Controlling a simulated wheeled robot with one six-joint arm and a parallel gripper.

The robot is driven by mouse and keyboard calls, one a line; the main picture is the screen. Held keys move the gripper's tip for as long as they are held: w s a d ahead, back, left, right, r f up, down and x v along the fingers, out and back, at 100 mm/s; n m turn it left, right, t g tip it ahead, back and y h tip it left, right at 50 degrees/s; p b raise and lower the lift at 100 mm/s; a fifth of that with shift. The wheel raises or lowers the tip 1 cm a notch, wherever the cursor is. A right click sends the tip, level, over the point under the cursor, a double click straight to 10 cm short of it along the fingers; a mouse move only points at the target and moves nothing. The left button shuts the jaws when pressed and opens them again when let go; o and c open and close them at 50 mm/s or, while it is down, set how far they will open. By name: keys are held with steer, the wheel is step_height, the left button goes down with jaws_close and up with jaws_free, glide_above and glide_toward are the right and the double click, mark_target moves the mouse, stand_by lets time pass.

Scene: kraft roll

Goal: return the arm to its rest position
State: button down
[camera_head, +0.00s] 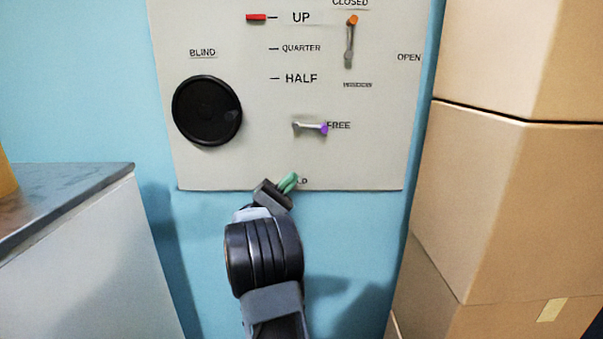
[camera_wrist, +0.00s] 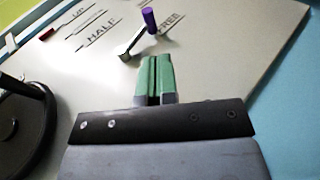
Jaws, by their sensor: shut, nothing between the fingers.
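My gripper (camera_head: 288,182) is in front of the lower edge of a pale wall panel in the head view. Its green fingertips, seen also in the wrist view (camera_wrist: 154,78), are together with nothing between them. A small lever with a purple tip (camera_head: 323,128) lies about level, pointing right at the word FREE. It stands just beyond my fingertips in the wrist view (camera_wrist: 149,20), apart from them as far as I can tell.
The panel (camera_head: 380,150) carries a black round knob (camera_head: 207,110) under BLIND, a red marker (camera_head: 256,17) at UP and an orange-tipped lever (camera_head: 351,40) under CLOSED. Stacked cardboard boxes (camera_head: 490,190) stand close on the right. A grey-topped cabinet (camera_head: 75,200) stands left.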

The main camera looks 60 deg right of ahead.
steer(key=shift+b+v, duration=0.7)
steer(key=shift+v, duration=0.1)
steer(key=shift+s+d+f, duration=0.1)
step_height(320, 180, up, 6)
steer(key=s+a+n+t+y+p, duration=0.3)
steer(key=t+p, duration=0.2)
steer(key=p, duration=0.3)
steer(key=s+a+r+n+t+y+p, duration=0.1)
steer(key=a+r+t+y+p, duration=0.1)
steer(key=a+t+y+p, duration=0.5)
steer(key=s+a+r+n+t+y+p, duration=0.1)
steer(key=a+t+y+p, duration=0.7)
steer(key=a+p, duration=0.9)
steer(key=a+r+y, duration=0.1)
steer(key=a+y, duration=0.2)
steer(key=a, duration=0.6)
steer(key=shift+s+r+y, duration=0.25)
steer(key=shift+s+y, duration=0.05)
steer(key=shift+s, duration=0.1)
